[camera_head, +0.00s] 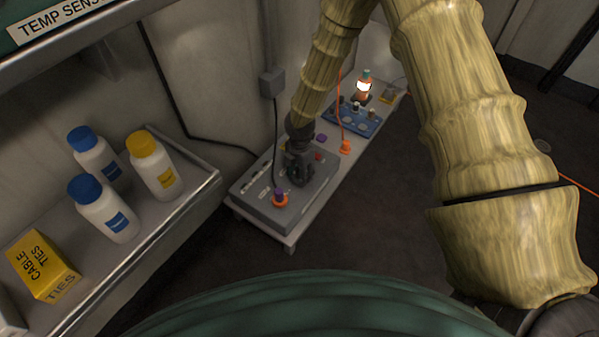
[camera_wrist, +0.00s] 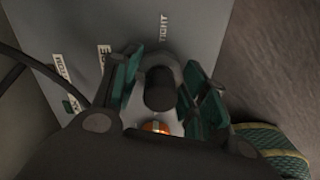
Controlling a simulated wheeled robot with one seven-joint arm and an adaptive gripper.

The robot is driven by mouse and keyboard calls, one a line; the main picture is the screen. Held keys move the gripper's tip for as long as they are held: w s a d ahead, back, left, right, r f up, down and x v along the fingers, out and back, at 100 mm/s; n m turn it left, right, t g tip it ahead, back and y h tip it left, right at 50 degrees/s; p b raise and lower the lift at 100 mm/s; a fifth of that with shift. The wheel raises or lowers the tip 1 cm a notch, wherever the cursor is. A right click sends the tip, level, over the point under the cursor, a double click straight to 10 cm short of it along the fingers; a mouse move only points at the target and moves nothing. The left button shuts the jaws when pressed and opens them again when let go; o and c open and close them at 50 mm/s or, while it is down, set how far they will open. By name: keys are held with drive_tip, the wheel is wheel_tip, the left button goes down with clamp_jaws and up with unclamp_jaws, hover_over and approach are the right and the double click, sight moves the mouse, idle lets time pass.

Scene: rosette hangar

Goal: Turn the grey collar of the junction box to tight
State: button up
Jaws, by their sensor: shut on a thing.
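The junction box (camera_head: 262,210) is a grey box on a low bench, with white labels on its top. My gripper (camera_head: 297,172) reaches down onto it from above. In the wrist view my gripper (camera_wrist: 166,88) has its green-padded fingers on both sides of the grey collar (camera_wrist: 165,60), shut on it. A dark round post (camera_wrist: 159,90) stands in the middle of the collar. The label TIGHT (camera_wrist: 163,27) lies beyond the collar, and a partly hidden label ending in SE (camera_wrist: 104,56) is to its left. The collar is hidden by my gripper in the head view.
A blue panel (camera_head: 355,118), an orange piece (camera_head: 345,147) and a lit lamp (camera_head: 364,87) are farther along the bench. A shelf (camera_head: 150,235) with bottles is at left. A dark cable runs beside the box.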

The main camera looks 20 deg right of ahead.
drive_tip(key=shift+r+p, duration=0.2)
drive_tip(key=shift+p, duration=0.1)
drive_tip(key=m+p, duration=0.3)
drive_tip(key=p, duration=0.1)
drive_tip(key=shift+r, duration=0.15)
drive_tip(key=m+p, duration=0.5)
drive_tip(key=shift+p, duration=0.35)
drive_tip(key=m+p, duration=0.3)
drive_tip(key=m, duration=0.2)
drive_tip(key=shift+f, duration=0.2)
drive_tip(key=shift+f+m+p, duration=0.1)
drive_tip(key=shift+m+p, duration=1)
drive_tip(key=shift+m, duration=1.2)
drive_tip(key=o, duration=1)
